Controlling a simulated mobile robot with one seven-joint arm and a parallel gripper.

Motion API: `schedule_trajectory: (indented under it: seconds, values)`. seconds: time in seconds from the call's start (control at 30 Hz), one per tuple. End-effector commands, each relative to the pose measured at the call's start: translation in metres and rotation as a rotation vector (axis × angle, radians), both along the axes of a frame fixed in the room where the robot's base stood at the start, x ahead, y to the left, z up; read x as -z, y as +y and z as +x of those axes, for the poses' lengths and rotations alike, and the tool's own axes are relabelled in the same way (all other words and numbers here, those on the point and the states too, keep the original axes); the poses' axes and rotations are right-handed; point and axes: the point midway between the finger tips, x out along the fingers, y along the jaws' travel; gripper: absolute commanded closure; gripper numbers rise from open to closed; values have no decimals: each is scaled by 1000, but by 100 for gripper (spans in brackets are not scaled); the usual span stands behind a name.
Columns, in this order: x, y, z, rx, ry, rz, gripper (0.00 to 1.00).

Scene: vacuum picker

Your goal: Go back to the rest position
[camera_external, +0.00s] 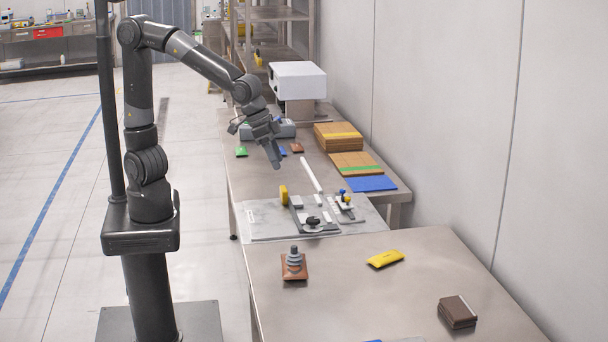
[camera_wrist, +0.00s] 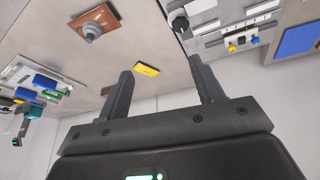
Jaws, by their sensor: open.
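My gripper (camera_external: 276,160) hangs in the air above the far metal table, its fingers pointing down. In the wrist view my gripper (camera_wrist: 163,88) shows two dark fingers spread apart with nothing between them. The arm is bent, reaching out from its column on the left. Below and nearer the camera, a grey fixture plate (camera_external: 262,222) carries small parts, among them a black round knob (camera_external: 312,221) and a yellow disc (camera_external: 283,194). The gripper is apart from all of these.
A brown pad with a grey stacked knob (camera_external: 294,262), a yellow packet (camera_external: 386,258) and a dark brown box (camera_external: 457,312) lie on the near table (camera_external: 350,300). Cardboard stacks (camera_external: 338,136), a blue sheet (camera_external: 367,184) and a white machine (camera_external: 298,80) stand along the wall side.

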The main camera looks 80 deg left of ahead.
Motion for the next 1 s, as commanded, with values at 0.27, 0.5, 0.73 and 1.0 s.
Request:
schedule_trajectory:
  seconds: [0.27,0.5,0.73,1.0]
  values:
    - [-38,106,-29,-90,-41,-20,39]
    - [-51,173,-80,-160,-76,-1,39]
    - [-48,210,-128,-222,-101,40,39]
    - [-43,221,-149,-246,-107,63,39]
